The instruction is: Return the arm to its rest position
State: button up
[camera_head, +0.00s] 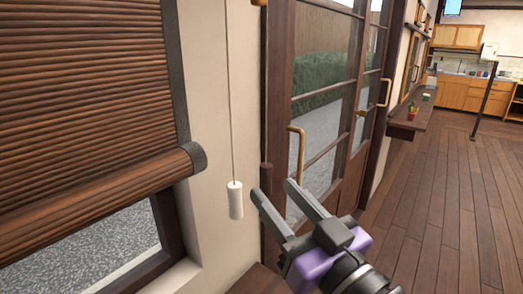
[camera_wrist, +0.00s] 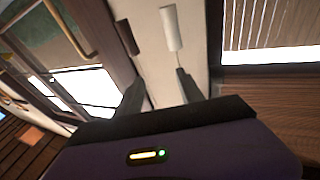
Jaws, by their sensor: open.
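My gripper (camera_head: 273,188) is in the lower middle of the head view, its two fingers apart and pointing toward the wall. Nothing shows between the fingers. In the wrist view the gripper (camera_wrist: 160,78) also has its fingers spread, with the pale wall beyond. A white pull handle (camera_head: 235,199) hangs on a cord just left of the fingers in the head view. The handle (camera_wrist: 170,28) shows beyond the fingertips in the wrist view, apart from them. A brown slatted blind (camera_head: 90,100) covers the upper part of the window at left.
A short dark brown cylinder (camera_head: 267,178) is close beyond the fingers. Glazed wooden doors with a brass handle (camera_head: 296,155) stand right behind the gripper. A wall shelf (camera_head: 415,122) juts out farther back. The wooden floor (camera_head: 440,200) at right is clear.

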jog(key=s+d+f+m+t+h+p, duration=0.25)
jog(key=s+d+f+m+h, duration=0.45)
jog(key=s+d+f, duration=0.5)
jog(key=s+d+f+g+h, duration=0.1)
jog(key=s+f, duration=0.3)
jog(key=s, duration=0.3)
jog(key=s+d+f+n+g+h+p, duration=0.1)
jog(key=s+f, duration=0.3)
jog(key=s, duration=0.4)
jog(key=s+d+f+g+h, duration=0.1)
jog(key=s+d+f+g, duration=0.2)
jog(key=s, duration=0.4)
jog(key=shift+s+f, duration=0.4)
jog(key=shift+f, duration=0.3)
jog(key=shift+d, duration=0.1)
jog(key=shift+c, duration=0.4)
